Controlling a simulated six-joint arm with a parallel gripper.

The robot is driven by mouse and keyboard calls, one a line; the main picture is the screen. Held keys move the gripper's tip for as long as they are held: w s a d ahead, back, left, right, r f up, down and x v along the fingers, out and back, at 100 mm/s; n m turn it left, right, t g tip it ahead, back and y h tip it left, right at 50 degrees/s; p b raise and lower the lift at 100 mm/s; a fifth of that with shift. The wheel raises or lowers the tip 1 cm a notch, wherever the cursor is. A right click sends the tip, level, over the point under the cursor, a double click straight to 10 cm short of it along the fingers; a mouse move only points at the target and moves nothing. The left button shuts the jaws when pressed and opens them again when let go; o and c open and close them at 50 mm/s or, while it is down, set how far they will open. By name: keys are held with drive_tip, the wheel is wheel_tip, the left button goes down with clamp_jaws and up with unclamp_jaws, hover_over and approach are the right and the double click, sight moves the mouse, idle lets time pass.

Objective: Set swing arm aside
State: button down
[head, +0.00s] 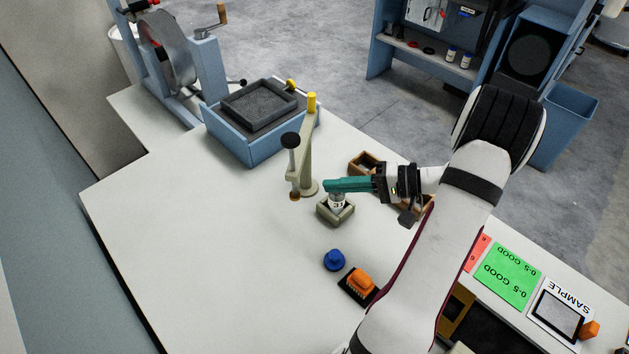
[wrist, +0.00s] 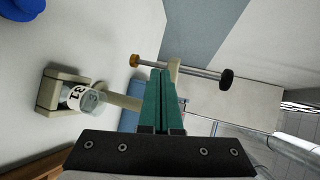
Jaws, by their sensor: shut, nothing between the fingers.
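The swing arm (head: 308,160) is a beige post on a round foot with a yellow top. Its beam carries an upright rod with a black knob above and a brown tip below. In the wrist view its rod (wrist: 190,70) shows beyond my fingertips, and my fingers hide part of the post. My gripper (head: 328,185) has teal fingers pointing left, shut and empty, just right of the post; whether they touch it I cannot tell. In the wrist view the gripper (wrist: 160,73) is closed. Below the fingers, a small labelled jar (head: 336,201) sits in a beige square holder (head: 335,217).
A blue box with a dark pad (head: 250,150) stands behind the swing arm. A wooden tray (head: 362,163) lies behind my gripper. A blue knob (head: 334,260) and an orange block (head: 361,279) are in front. The table's left part is clear.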

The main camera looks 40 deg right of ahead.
drive_tip(key=x, duration=0.2)
drive_tip(key=r+x, duration=0.1)
drive_tip(key=x, duration=0.1)
drive_tip(key=shift+w+a, duration=0.25)
drive_tip(key=shift+w, duration=0.2)
drive_tip(key=shift+a, duration=0.1)
drive_tip(key=w+a+m+t+h, duration=0.1)
drive_tip(key=w+a+m+h, duration=0.2)
drive_tip(key=w+a, duration=0.2)
drive_tip(key=shift+w+t, duration=0.3)
drive_tip(key=shift+w, duration=0.5)
